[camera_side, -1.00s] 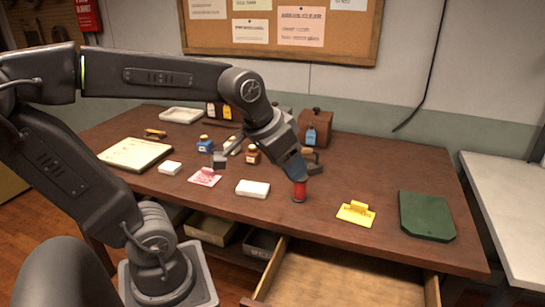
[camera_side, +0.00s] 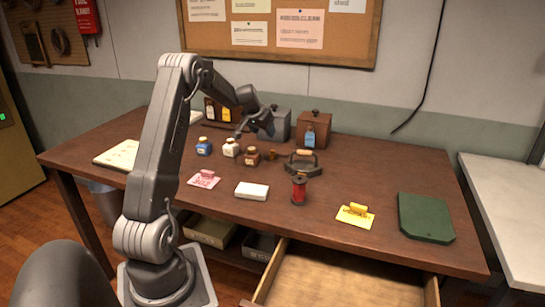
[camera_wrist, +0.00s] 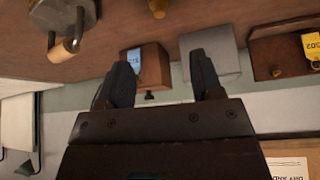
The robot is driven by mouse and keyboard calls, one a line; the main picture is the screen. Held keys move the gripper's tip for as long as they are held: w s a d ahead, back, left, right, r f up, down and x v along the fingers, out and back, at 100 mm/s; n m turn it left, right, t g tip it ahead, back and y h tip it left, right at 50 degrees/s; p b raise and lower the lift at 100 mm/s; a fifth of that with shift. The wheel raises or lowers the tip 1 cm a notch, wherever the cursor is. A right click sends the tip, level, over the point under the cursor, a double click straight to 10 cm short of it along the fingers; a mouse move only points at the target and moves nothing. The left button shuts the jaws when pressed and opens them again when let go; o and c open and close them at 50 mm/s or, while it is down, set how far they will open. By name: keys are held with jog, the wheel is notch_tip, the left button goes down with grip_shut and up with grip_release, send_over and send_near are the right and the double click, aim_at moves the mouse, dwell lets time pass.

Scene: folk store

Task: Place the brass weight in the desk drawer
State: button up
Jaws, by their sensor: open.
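The brass weight (camera_side: 271,155) appears to be the small brass piece on the desk between the brown ink bottle and the dark handled tool. In the wrist view a small brass piece (camera_wrist: 158,8) is cut off by the top edge. The desk drawer (camera_side: 335,278) is pulled open at the front of the desk; the part in view is bare wood. My gripper (camera_side: 256,130) is open and empty above the back of the desk, behind and above the brass piece. In the wrist view its fingers (camera_wrist: 160,82) are spread apart with nothing between them.
A dark tool with a wooden handle (camera_side: 303,163) and a red spool (camera_side: 298,189) stand right of the brass piece. Ink bottles (camera_side: 230,148) stand to its left. A brown box (camera_side: 314,129) and grey box (camera_side: 280,124) stand at the back. A white block (camera_side: 252,190) lies in front.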

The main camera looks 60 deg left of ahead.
aim_at(273, 151)
jog(key=x, duration=1.3)
jog(key=shift+f, duration=0.35)
jog(key=shift+c, duration=0.4)
jog(key=c, duration=0.9)
jog(key=shift+r, duration=0.1)
jog(key=shift+c, duration=0.6)
jog(key=shift+r, duration=0.1)
